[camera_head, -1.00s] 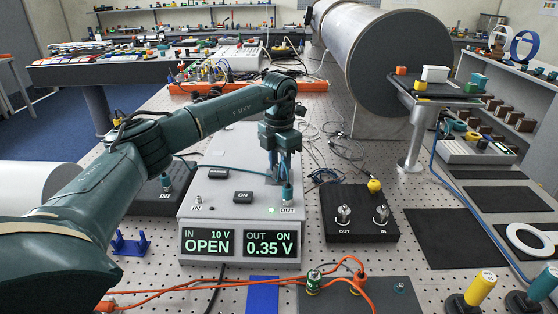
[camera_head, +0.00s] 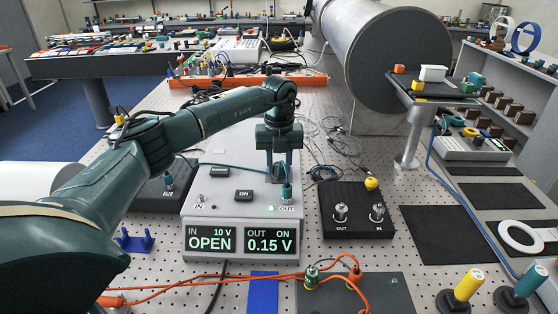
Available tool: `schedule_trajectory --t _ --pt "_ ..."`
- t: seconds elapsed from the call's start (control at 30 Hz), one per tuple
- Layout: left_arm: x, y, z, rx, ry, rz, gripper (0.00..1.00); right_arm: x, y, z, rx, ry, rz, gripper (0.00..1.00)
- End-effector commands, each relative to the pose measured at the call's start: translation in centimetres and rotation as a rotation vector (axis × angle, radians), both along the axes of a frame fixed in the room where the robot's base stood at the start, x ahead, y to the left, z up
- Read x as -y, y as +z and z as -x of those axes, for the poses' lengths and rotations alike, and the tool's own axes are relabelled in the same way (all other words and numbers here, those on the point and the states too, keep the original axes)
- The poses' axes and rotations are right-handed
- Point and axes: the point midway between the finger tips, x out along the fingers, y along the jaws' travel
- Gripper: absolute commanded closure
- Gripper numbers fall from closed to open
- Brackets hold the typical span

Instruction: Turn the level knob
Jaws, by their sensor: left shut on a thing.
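A grey box (camera_head: 212,211) stands on the perforated table, with two displays on its front. The left display (camera_head: 210,240) reads "IN 10 V OPEN" and the right display (camera_head: 269,241) reads "OUT ON 0.15 V". My left gripper (camera_head: 278,177) points down onto the right rear of the box's top, with its fingers shut. The level knob is hidden at the fingers, so its angle cannot be seen. A teal plug (camera_head: 287,193) stands at the OUT socket just in front of the fingers. My right gripper is not in view.
Orange cables (camera_head: 210,284) cross the front. Loose grey cables lie behind. A blue bracket (camera_head: 135,241) stands at the left.

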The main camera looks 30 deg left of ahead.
Motion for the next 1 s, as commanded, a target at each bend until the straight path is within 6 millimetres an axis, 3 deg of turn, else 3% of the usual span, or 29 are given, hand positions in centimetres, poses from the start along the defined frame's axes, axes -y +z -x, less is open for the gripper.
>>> schedule_trajectory --t 0.5,1.0 --pt "-0.08 0.17 -0.15 0.006 0.359 -0.001 0.93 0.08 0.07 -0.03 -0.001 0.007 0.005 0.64" --pt "-0.12 0.21 -0.17 0.008 0.435 -0.001 0.93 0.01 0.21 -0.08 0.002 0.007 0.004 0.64"
